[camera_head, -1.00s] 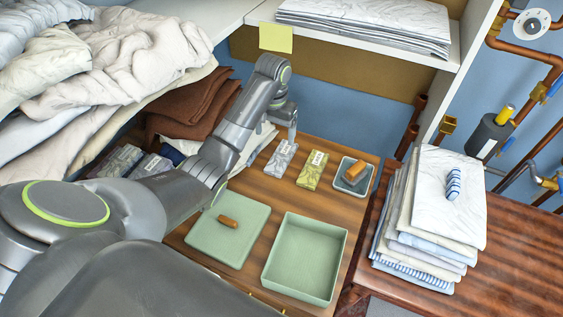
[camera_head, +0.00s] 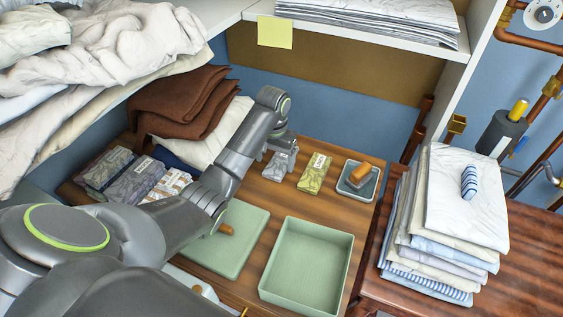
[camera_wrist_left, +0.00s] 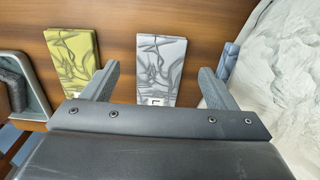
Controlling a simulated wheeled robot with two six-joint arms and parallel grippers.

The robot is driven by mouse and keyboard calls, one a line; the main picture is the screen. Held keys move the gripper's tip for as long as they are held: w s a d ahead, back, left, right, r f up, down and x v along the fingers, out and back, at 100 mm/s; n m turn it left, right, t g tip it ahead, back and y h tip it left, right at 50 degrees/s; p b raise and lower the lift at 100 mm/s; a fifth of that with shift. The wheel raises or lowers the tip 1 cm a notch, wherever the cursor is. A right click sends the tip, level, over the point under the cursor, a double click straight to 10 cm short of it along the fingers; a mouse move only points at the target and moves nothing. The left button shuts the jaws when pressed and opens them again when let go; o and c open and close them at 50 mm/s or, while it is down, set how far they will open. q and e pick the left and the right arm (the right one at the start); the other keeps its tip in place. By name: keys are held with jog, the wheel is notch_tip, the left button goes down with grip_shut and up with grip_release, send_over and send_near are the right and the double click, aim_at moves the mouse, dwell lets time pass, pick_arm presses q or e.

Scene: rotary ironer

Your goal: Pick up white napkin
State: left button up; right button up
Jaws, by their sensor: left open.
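A whitish-grey marbled folded napkin (camera_head: 280,164) with a small label lies on the wooden surface, partly hidden behind my left gripper in the head view. In the left wrist view the napkin (camera_wrist_left: 161,55) lies between the finger lines. My left gripper (camera_head: 279,150) is open over it. In the left wrist view the gripper (camera_wrist_left: 158,84) has one finger on each side of the napkin, with a gap on both sides. I cannot tell the height of the fingertips above the surface. My right gripper is in no view.
A pale green lid (camera_head: 245,253) and green box (camera_head: 309,264) are in front. A white cloth (camera_head: 205,140) lies left. Folded linens (camera_head: 467,215) are stacked right.

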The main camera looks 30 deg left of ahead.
aim_at(275, 170)
pick_arm(q)
jog(key=shift+f, duration=1.5)
jog(key=shift+c, duration=0.4)
jog(key=c, duration=1)
jog(key=shift+r, duration=0.1)
